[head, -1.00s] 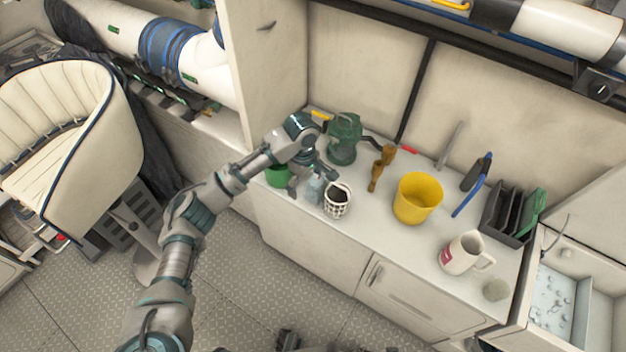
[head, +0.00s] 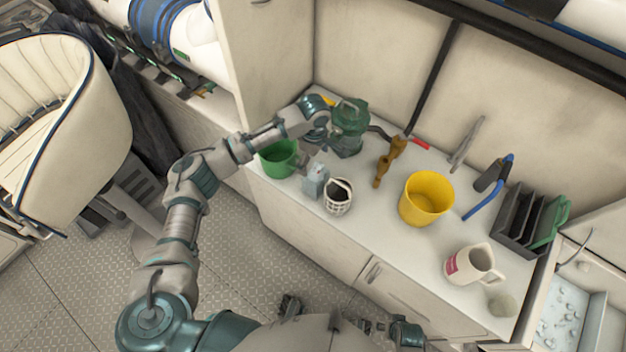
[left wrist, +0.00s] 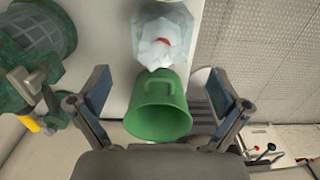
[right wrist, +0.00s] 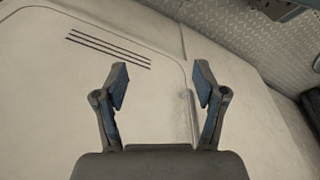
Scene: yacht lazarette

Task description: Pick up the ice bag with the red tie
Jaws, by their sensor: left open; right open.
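The ice bag (head: 314,181), a small clear-white bag, sits on the counter between the green mug (head: 279,158) and a white lattice cup. In the left wrist view the bag (left wrist: 162,38) shows its red tie, at the top beyond the green mug (left wrist: 160,108). My left gripper (head: 306,160) is open and empty above the counter, just behind the bag and mug. In the left wrist view its spread fingers (left wrist: 163,88) frame the mug, with the bag ahead of them. My right gripper (right wrist: 160,76) is open and empty, facing a pale panel.
The lattice cup (head: 338,196) stands close right of the bag. A green pump-like device (head: 349,127) stands behind. A brown tool (head: 388,162), yellow bucket (head: 426,198), white pitcher (head: 473,264) and dark rack (head: 520,218) line the counter to the right. A tall cabinet wall (head: 262,60) bounds the left.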

